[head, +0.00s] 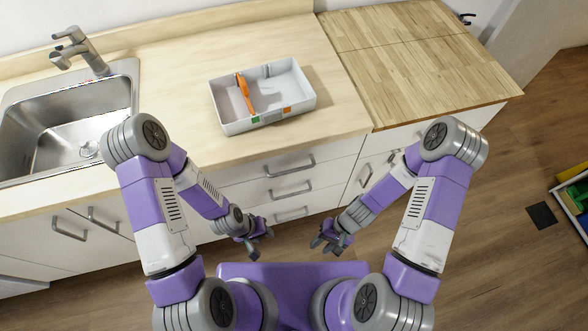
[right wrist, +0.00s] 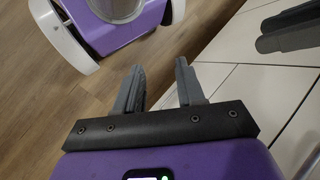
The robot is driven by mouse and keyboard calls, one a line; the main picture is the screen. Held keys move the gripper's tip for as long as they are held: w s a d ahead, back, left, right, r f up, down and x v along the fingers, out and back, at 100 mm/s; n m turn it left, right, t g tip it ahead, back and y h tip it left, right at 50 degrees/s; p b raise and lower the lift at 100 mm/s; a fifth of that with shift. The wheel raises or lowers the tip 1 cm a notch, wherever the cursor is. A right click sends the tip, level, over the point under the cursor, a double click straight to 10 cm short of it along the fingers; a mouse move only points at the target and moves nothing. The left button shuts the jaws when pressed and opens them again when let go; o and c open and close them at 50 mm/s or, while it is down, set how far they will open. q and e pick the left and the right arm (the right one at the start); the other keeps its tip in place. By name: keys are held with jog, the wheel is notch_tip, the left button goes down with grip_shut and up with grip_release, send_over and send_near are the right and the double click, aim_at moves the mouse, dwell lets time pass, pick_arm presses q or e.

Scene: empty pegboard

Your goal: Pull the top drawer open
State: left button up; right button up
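The top drawer (head: 252,168) is the uppermost white front in a stack of three below the counter, with a grey bar handle (head: 290,167). It is shut, flush with the cabinet. My left gripper (head: 258,242) hangs low in front of the stack, left of the lower handles, with its fingers apart and empty. My right gripper (head: 328,242) hangs low to the right of the stack, apart from every handle. Dark fingers at that view's upper right appear to be my left gripper's.
Two lower drawers have handles (head: 291,190) and (head: 291,214). A sink (head: 70,125) is at left.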

jog(key=w+a+m+y+b, duration=0.1)
jog(key=w+a+y, duration=0.1)
jog(key=a+y, duration=0.15)
jog(key=m+t+y+b, duration=0.3)
jog(key=m+t+y, duration=0.15)
jog(key=t, duration=0.65)
send_near(294, 169)
jog(key=w+a+f, duration=0.1)
jog(key=a+f, duration=0.1)
jog(key=shift+n+y, duration=0.4)
jog(key=shift+n, duration=0.05)
jog(key=x, duration=0.7)
jog(key=shift+w+a+r, duration=0.15)
jog(key=shift+w, duration=0.2)
grip_shut()
